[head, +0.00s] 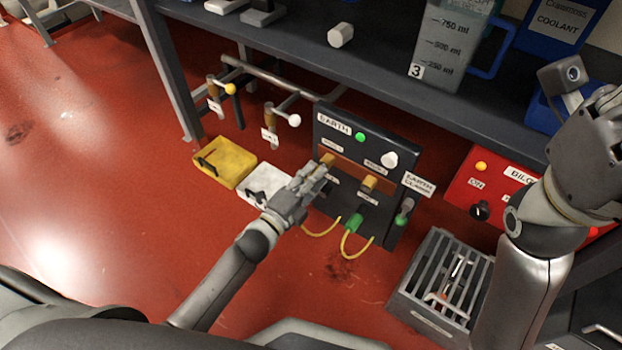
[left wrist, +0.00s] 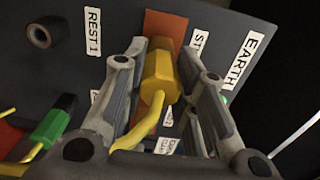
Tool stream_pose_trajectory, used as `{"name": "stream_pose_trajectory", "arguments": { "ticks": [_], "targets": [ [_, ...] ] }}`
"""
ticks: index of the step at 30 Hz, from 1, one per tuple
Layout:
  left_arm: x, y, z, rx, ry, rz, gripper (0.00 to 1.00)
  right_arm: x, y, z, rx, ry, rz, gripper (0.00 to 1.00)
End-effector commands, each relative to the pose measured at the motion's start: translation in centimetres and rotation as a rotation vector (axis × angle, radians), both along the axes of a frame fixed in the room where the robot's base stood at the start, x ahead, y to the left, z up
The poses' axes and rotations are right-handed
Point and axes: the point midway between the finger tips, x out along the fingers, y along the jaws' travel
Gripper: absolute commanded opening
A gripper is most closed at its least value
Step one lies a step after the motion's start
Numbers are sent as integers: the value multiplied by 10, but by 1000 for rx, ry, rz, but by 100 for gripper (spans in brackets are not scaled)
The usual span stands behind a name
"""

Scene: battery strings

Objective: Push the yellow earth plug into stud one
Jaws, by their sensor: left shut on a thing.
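The yellow earth plug (left wrist: 160,78) is between the fingers of my left gripper (left wrist: 165,85), with its yellow cable bending back toward the wrist. My left gripper (head: 318,176) is shut on it, close in front of the earth panel (head: 385,150). In the left wrist view the plug is lined up over the copper-coloured bar (left wrist: 165,24), by the STUD label (left wrist: 198,45). The plug hides the stud behind it, so I cannot tell whether they touch. My right gripper (head: 605,98) is at the right edge of the head view; its fingers are unclear.
A green plug (head: 354,223) with a yellow cable sits low on the panel. A brass stud (head: 369,184) stands on the bar's right. The REST 1 socket (left wrist: 39,36) is empty. A slatted grey box (head: 405,290) stands right. A dark shelf (head: 360,75) overhangs the panel.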

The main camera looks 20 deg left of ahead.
Motion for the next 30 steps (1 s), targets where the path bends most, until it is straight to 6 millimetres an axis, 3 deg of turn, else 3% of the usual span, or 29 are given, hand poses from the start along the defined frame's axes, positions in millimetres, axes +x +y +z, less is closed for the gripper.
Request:
{"name": "stream_pose_trajectory", "arguments": {
  "ticks": [14, 15, 20, 30],
  "targets": [
    [12, -5, 1, 0, -2, -1, 0, -1, 0, 1, 1, -5, 0, 0],
    [11, -4, 1, 0, -2, -1, 31, -1, 0, 1, 1, -5, 0, 0],
    [11, -4, 1, 0, -1, -1, 51, -1, 0, 1, 1, -5, 0, 0],
    [9, -3, 0, 0, 1, 0, 51, -2, -1, 1, 5, -7, 0, 0]
  ]
}}
